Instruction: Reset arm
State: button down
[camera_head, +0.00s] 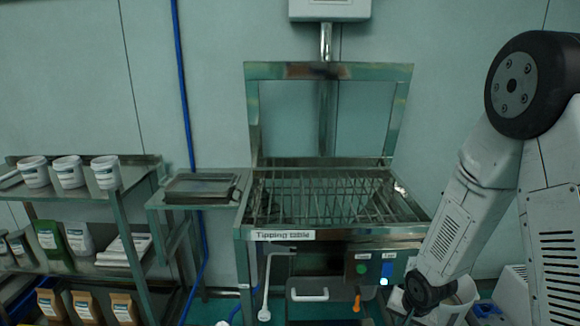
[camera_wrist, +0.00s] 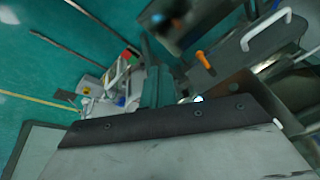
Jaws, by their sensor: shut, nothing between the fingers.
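My arm comes in from the right in the head view, and its lower joint hangs in front of the right end of the tipping table (camera_head: 285,235). I cannot make out my gripper's fingers in either view. The tipping table is a steel bench with a raised frame lid (camera_head: 320,71) and a wire grate (camera_head: 330,196) inside. Its front has a green button, a blue button (camera_head: 388,269), a white handle (camera_head: 308,295) and an orange handle (camera_head: 357,303). The white handle (camera_wrist: 266,30) and orange handle (camera_wrist: 204,60) also show in the wrist view.
A shelf rack (camera_head: 130,185) with white tubs and pouches stands at the left. A side table with a shallow tray (camera_head: 200,187) adjoins the tipping table. In the wrist view, a grey plate with a dark bolted edge (camera_wrist: 160,124) fills the bottom, with green floor (camera_wrist: 70,70) beyond.

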jog(key=s+a+r+n+g, duration=0.1)
jog(key=s+r+n, duration=0.2)
jog(key=s+r, duration=1)
jog(key=s+a+r+n+g, duration=0.1)
jog(key=s+a+r+n, duration=0.1)
jog(key=s+r, duration=1.1)
jog(key=shift+r+n, duration=0.5)
jog(key=shift+r, duration=2.9)
